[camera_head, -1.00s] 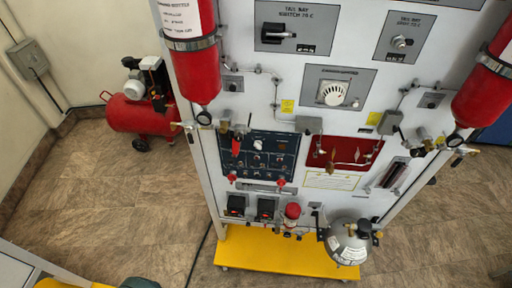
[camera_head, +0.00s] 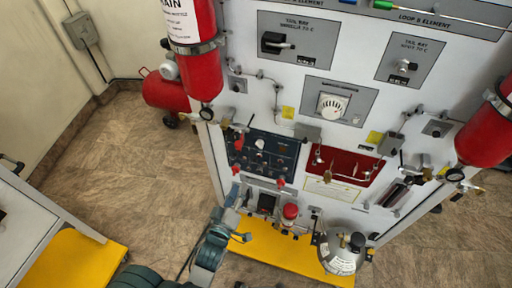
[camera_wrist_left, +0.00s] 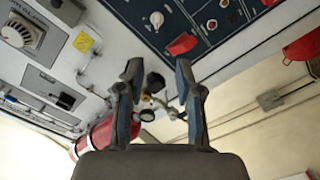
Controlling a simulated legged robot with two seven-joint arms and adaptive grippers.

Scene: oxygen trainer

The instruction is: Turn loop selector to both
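A dark blue control panel (camera_head: 284,158) with several knobs and switches is on the upright white trainer board. A pale knob (camera_head: 260,143) sits near its top; which control is the loop selector I cannot read. In the left wrist view the blue panel (camera_wrist_left: 225,10) is at the top, with pale knobs (camera_wrist_left: 157,19) and a red switch cover (camera_wrist_left: 182,43). My left gripper (camera_head: 240,214) is low in front of the board, below the blue panel. Its fingers (camera_wrist_left: 158,76) are apart with nothing held between them. My right gripper is not in view.
Red cylinders (camera_head: 203,75) flank the board. A round dial (camera_head: 332,106) and a red panel (camera_head: 343,162) are nearby. A silver sphere (camera_head: 342,252) stands on the yellow base (camera_head: 265,240). A table (camera_head: 35,220) is at left; floor between is clear.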

